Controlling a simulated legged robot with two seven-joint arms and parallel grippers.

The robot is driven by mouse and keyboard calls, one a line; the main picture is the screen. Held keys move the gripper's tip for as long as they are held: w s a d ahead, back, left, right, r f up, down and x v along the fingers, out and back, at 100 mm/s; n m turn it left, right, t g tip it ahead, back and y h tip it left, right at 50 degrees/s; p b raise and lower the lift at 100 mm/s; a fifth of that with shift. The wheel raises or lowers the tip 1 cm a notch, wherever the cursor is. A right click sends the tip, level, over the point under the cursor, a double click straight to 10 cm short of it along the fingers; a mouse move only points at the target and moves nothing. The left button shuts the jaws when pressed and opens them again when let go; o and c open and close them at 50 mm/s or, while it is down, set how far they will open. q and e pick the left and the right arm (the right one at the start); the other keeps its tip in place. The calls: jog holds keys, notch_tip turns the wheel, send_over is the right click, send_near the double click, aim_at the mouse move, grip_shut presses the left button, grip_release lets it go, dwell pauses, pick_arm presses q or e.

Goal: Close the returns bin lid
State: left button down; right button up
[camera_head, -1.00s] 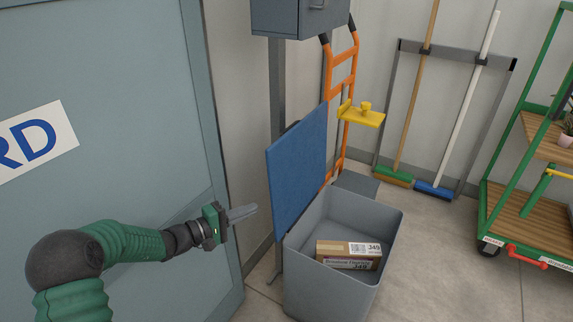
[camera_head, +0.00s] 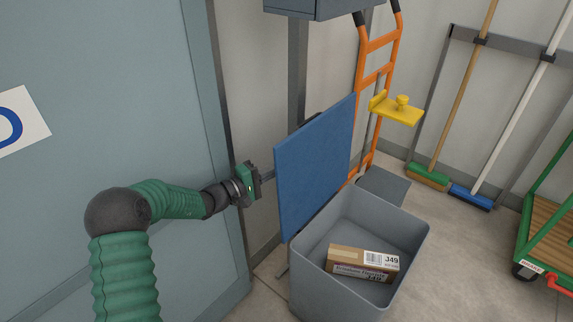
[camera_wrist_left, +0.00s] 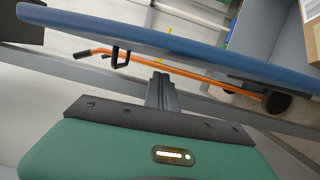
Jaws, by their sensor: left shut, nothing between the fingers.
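The grey returns bin (camera_head: 345,290) stands open on the floor, with a cardboard box (camera_head: 361,262) inside. Its blue lid (camera_head: 316,165) stands raised and nearly upright at the bin's left side. In the left wrist view the gripper's fingers (camera_wrist_left: 161,92) point toward the lid (camera_wrist_left: 180,42), which crosses the picture close ahead. Whether they touch cannot be told. My right gripper is not in view.
An orange hand truck (camera_head: 378,75) leans behind the lid, near a yellow bracket (camera_head: 398,110). A grey cabinet (camera_head: 325,8) hangs above. Brooms (camera_head: 465,90) hang at the back right, beside a green cart (camera_head: 548,235). A blue-grey door (camera_head: 120,60) fills the left.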

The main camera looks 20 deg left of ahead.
aim_at(300, 158)
pick_arm(q)
jog(key=shift+b+x, duration=0.7)
jog(key=shift+x, duration=3.3)
jog(key=shift+f, duration=0.15)
